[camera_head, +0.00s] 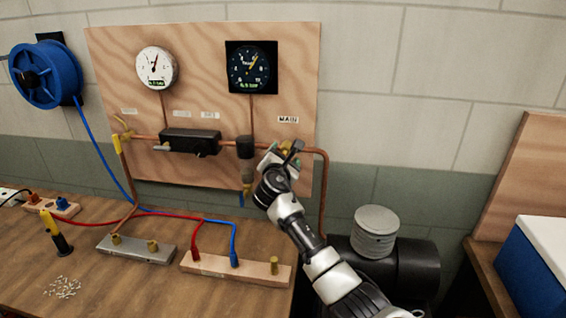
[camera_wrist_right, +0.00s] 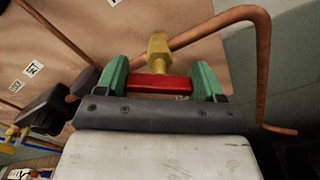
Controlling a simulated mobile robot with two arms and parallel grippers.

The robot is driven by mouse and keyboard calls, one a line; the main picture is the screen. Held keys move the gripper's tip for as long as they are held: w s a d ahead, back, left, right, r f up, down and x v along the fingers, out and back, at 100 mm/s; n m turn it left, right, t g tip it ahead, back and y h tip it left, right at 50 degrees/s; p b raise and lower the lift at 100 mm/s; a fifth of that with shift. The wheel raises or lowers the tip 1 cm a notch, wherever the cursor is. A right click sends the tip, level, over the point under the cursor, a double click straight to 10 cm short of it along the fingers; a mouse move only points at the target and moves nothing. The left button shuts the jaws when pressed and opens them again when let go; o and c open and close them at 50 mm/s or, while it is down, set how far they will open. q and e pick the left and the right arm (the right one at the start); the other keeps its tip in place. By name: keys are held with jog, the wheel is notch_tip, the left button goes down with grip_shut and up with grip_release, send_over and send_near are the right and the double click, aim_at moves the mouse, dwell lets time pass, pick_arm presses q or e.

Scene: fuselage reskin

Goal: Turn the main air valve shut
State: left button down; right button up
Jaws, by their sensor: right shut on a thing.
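The main air valve sits on the copper pipe (camera_head: 316,151) below the MAIN label (camera_head: 288,119), at the right of the wooden board. In the head view my right gripper (camera_head: 283,154) covers most of it. In the right wrist view its brass body (camera_wrist_right: 158,52) stands above a red handle (camera_wrist_right: 160,82). The green fingertips of my right gripper (camera_wrist_right: 162,80) are on either side of the red handle, shut on it. The handle's angle to the pipe is hard to tell. My left gripper is in neither view.
The wooden board (camera_head: 210,60) carries a white gauge (camera_head: 157,68), a dark gauge (camera_head: 252,67) and a black block (camera_head: 190,141). A bench (camera_head: 150,285) with hoses and fittings lies below left. A black tank (camera_head: 405,265) stands beside my right arm.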

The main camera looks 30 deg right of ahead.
jog(key=m+b, duration=0.1)
jog(key=m, duration=0.1)
jog(key=m+b, duration=0.2)
jog(key=m, duration=0.1)
jog(key=shift+f+m+b, duration=0.3)
jog(key=m+b, duration=0.3)
jog(key=m, duration=0.2)
jog(key=shift+b, duration=0.3)
jog(key=o, duration=0.9)
jog(key=shift+s+r, duration=0.1)
jog(key=shift+o, duration=0.2)
jog(key=b+v, duration=0.2)
jog(key=v, duration=0.8)
jog(key=shift+s+a, duration=0.25)
jog(key=shift+s, duration=0.05)
